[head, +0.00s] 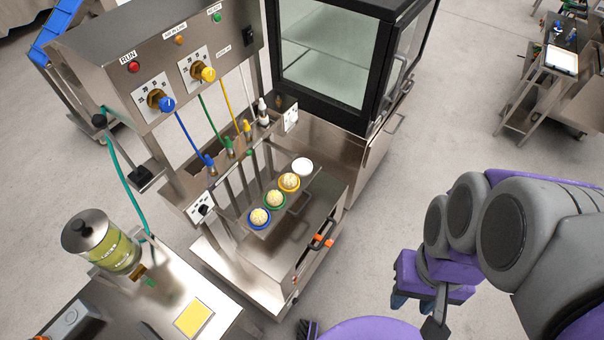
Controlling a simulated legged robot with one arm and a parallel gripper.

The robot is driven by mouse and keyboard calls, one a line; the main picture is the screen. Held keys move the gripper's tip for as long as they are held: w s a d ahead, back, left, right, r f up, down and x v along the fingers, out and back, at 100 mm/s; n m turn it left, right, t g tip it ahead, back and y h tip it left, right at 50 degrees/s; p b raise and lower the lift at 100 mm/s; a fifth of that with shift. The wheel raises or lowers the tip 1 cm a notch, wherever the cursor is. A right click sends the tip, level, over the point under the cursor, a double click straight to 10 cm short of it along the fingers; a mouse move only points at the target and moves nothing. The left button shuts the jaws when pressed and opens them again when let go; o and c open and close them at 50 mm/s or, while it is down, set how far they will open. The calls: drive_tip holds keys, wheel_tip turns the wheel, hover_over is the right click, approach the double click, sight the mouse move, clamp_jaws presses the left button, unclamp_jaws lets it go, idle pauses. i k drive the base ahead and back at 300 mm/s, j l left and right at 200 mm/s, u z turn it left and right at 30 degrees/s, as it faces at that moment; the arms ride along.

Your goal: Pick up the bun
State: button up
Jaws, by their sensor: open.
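Several small round buns sit in coloured ring holders in a row on the steel machine's tray, in the middle of the head view. One pale bun is in a blue holder (260,217), one in a green holder (275,199) and one in a yellow holder (289,182). A white round holder (302,167) is at the far end; its content is hard to tell. My gripper (418,308) hangs at the lower right, open, well apart from the buns. Its fingers are small and partly hidden by the wrist.
Blue, green and yellow hoses run from the control panel (150,65) to nozzles behind the row. A glass-fronted cabinet (325,55) stands behind. Floor is clear right of the machine.

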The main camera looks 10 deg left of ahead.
sight(259, 216)
drive_tip(key=k+u, duration=0.1)
drive_tip(key=u, duration=1.15)
